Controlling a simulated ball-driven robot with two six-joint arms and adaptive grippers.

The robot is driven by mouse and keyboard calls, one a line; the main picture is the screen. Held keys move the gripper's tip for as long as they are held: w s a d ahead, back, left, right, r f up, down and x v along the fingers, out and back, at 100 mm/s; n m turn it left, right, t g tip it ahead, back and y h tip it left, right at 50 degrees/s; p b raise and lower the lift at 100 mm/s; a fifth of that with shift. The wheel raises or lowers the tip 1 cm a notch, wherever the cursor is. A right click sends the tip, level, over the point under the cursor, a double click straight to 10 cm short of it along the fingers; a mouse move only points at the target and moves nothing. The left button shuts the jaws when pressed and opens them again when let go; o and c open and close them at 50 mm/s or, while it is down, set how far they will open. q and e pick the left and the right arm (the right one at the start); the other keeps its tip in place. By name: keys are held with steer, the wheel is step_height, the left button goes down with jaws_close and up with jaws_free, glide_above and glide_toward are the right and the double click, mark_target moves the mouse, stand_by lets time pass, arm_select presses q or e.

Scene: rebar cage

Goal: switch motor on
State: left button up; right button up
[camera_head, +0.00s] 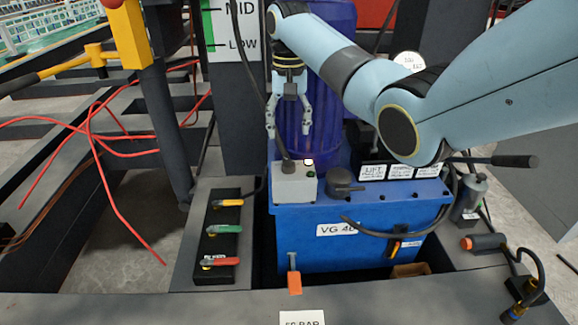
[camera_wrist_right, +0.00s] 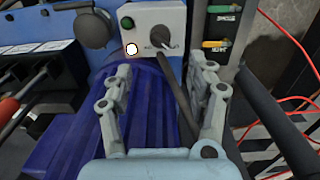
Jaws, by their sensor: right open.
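The grey motor control box (camera_head: 295,190) sits on the front left of the blue tank. It carries a glowing lamp (camera_head: 309,161) and a green button (camera_head: 311,174). My left gripper is out of view.
The blue tank (camera_head: 345,255) bears a dark blue motor cylinder (camera_head: 330,120) behind my gripper. A dark cable (camera_wrist_right: 178,90) passes between the fingers in the wrist picture. A valve panel (camera_head: 222,250) with coloured levers stands left. Red hoses (camera_head: 120,210) hang farther left.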

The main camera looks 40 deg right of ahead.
mark_target(288, 160)
steer(key=f+b, duration=0.1)
steer(key=f, duration=0.1)
steer(key=f+b, duration=0.1)
steer(key=f, duration=0.2)
steer(key=shift+s+f, duration=0.2)
steer(key=shift+f, duration=0.15)
step_height(288, 160, down, 4)
steer(key=shift+w+r+b, duration=0.1)
steer(key=shift+r+b, duration=0.05)
steer(key=shift+b, duration=0.6)
steer(key=shift+f, duration=0.3)
steer(key=shift+a, duration=0.1)
steer(key=c, duration=1.2)
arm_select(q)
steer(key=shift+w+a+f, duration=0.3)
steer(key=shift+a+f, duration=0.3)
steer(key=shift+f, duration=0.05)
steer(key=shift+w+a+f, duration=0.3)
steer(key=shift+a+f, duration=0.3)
arm_select(e)
steer(key=shift+o, duration=0.2)
